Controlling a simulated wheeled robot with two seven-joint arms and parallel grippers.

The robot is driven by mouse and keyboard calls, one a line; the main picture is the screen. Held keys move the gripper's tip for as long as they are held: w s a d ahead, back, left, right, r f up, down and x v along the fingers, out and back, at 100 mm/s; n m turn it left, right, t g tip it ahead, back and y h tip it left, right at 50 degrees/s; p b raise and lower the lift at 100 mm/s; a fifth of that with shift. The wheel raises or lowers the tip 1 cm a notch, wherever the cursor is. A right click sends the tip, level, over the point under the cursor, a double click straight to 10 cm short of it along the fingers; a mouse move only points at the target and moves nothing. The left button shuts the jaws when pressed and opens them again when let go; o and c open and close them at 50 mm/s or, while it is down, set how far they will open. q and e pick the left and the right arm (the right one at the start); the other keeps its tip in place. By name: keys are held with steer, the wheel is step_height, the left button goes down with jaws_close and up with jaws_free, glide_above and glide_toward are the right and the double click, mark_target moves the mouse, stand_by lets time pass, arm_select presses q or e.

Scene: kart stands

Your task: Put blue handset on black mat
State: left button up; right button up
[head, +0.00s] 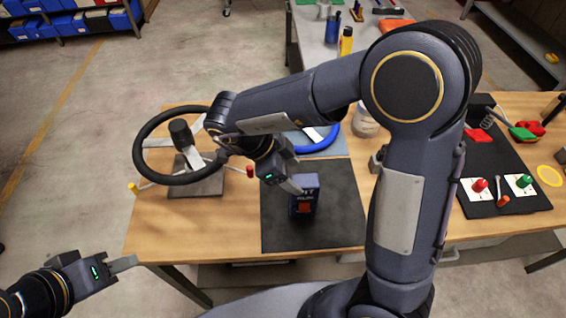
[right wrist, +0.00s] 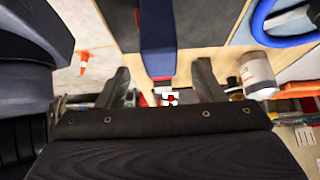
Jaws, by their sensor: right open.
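The blue handset (head: 304,194), dark blue with white lettering and an orange-red patch, stands upright on the black mat (head: 335,230) in the head view. In the right wrist view the handset (right wrist: 157,32) shows as a blue body ahead of the finger gap. My right gripper (head: 287,182) is open beside the handset's upper part, its far finger partly hidden; its two spread fingers show in the right wrist view (right wrist: 162,82). I cannot tell whether a finger touches the handset. My left gripper (head: 122,264) is off the table's front left, seen side-on, with nothing visible in it.
A black steering wheel (head: 140,126) on a stand is at the left. A blue ring (head: 305,146) and a jar (head: 365,121) are behind the mat. A dark panel (head: 500,160) with red and green buttons is at the right. My right arm crosses above the table.

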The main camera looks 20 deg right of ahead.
steer(key=w+d+r+n+t+y, duration=0.2)
steer(key=w+d+r+t+y, duration=0.1)
steer(key=w+r+t, duration=0.45)
steer(key=w+d+r+n+t+y, duration=0.25)
steer(key=w+d+r+t, duration=0.2)
steer(key=r+t, duration=0.45)
steer(key=s+a+r+n+g+y, duration=0.1)
steer(key=s+a+r+n+y, duration=0.25)
steer(key=s+n+y, duration=0.35)
steer(key=s+d+f+n+g+h, duration=0.2)
steer(key=s+f+n+g, duration=0.5)
steer(key=s+f, duration=0.7)
steer(key=s+g, duration=0.1)
steer(key=s, duration=0.3)
steer(key=shift+s+f, duration=0.25)
steer(key=shift+s, duration=0.05)
steer(key=shift+n, duration=0.35)
